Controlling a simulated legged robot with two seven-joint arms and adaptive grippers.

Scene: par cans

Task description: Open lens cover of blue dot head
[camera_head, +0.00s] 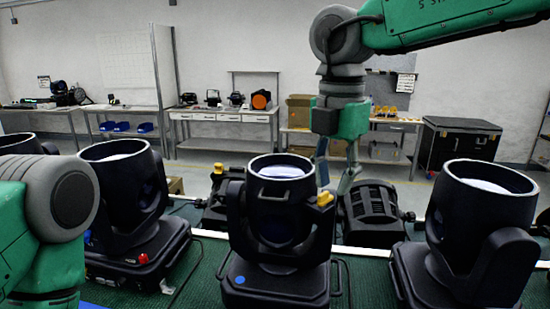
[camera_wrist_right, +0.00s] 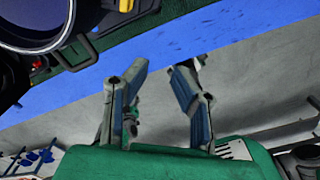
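The blue dot head (camera_head: 282,225) is a black par can standing in the middle of the head view, with a blue dot (camera_head: 240,280) on its base. Its open top faces up and shows a pale lens disc (camera_head: 281,172) inside the rim. A yellow piece (camera_head: 325,199) sits at its right side. I cannot tell a separate lens cover apart. My right gripper (camera_head: 337,180) hangs behind and right of this head, apart from it in the picture. In the right wrist view its two fingers (camera_wrist_right: 163,75) are spread with nothing between them. My left arm shows at the left; its gripper is out of view.
Similar black heads stand at left (camera_head: 125,190), with a red dot (camera_head: 143,258), and at right (camera_head: 480,220). A black unit (camera_head: 372,210) lies behind, right of centre. The heads stand close together on a green surface (camera_head: 205,275). Benches and a black case (camera_head: 455,145) are farther back.

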